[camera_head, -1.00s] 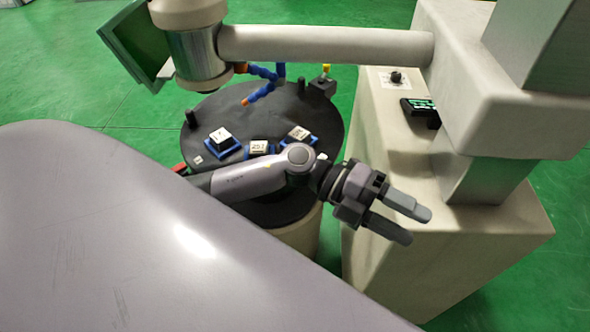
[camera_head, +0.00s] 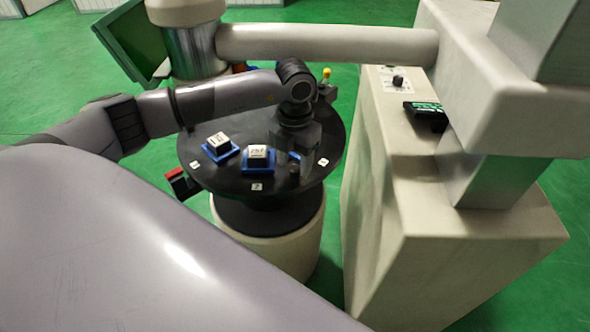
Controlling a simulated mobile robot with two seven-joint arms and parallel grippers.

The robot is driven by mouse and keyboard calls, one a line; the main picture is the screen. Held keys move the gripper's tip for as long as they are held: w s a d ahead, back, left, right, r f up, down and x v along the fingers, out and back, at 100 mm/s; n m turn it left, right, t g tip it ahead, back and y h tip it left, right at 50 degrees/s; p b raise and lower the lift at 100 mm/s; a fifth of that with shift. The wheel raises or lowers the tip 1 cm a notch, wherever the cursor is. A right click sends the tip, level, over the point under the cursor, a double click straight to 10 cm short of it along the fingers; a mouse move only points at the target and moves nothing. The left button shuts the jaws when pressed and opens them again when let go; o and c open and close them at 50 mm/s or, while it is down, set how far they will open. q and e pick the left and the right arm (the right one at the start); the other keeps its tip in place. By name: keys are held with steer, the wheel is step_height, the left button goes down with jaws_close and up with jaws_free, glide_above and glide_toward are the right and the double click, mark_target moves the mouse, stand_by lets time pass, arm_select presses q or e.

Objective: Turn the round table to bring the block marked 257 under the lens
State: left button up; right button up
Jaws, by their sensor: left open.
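The round table (camera_head: 225,180) is black and stands on a pale drum. The block marked 257 (camera_head: 257,152) is white and sits in a blue holder (camera_head: 257,166) near the table's front middle. A second white block (camera_head: 219,140) in a blue holder is left of it. A third blue holder (camera_head: 293,156) is mostly hidden by my left gripper. The lens (camera_head: 194,58) is a metal cylinder at the back left; my arm hides its lower end. My left gripper (camera_head: 300,160) is open, pointing down over the table's right part, right of 257. Contact cannot be told. My right gripper is out of view.
A pale horizontal beam (camera_head: 325,45) runs from the lens to a pale machine body (camera_head: 450,225) close to the table's right. A yellow-topped fitting (camera_head: 326,80) stands at the table's back. A red part (camera_head: 176,174) shows at its left edge.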

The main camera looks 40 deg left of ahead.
mark_target(293, 168)
arm_select(q)
steer(key=shift+f, duration=1.6)
jaws_close()
steer(key=shift+s, duration=0.15)
